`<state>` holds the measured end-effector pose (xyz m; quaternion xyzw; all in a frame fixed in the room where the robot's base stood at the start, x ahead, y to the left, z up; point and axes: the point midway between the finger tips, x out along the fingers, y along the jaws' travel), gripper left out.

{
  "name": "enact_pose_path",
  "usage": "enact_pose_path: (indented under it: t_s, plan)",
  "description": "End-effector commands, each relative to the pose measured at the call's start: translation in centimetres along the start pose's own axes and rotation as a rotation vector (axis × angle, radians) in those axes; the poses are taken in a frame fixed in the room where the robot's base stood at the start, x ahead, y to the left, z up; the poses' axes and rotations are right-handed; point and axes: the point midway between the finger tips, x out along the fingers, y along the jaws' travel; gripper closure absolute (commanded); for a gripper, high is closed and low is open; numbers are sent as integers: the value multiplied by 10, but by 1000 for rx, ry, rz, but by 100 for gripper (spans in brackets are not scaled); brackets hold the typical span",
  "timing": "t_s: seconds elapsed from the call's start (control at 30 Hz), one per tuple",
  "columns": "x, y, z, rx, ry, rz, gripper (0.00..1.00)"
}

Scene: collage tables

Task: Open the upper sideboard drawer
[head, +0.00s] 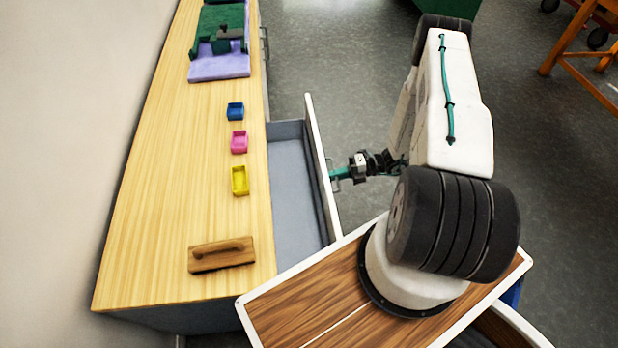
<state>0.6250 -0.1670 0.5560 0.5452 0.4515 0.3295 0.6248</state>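The sideboard (150,200) has a light wood top and runs along the wall on the left. Its upper drawer (291,190) is pulled well out to the right, and its grey inside looks empty. The drawer front (319,165) is a pale panel with a metal handle on its outer face. My gripper (337,175) is at the handle, just outside the drawer front. The fingertips are small and partly merged with the handle, so I cannot tell whether they are closed on it.
On the sideboard top are a blue box (236,111), a pink box (239,142), a yellow box (240,181) and a wooden block with a handle (221,255). A purple mat (218,68) lies farther back. An orange wooden frame (580,50) stands at the upper right. Grey floor (340,50) is clear beyond the drawer.

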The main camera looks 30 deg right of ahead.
Motion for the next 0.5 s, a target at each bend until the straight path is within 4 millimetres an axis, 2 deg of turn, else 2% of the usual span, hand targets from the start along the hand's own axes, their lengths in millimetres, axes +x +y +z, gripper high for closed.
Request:
enact_pose_path:
  t_s: [0.03, 0.2, 0.33, 0.5]
  plan:
    - [-16, -4, 0, -1, -6, -1, 100]
    - [-57, -12, 0, 0, -3, 0, 100]
    - [-79, -17, 0, 0, -2, -1, 100]
    - [-95, -20, 0, 0, 0, 0, 100]
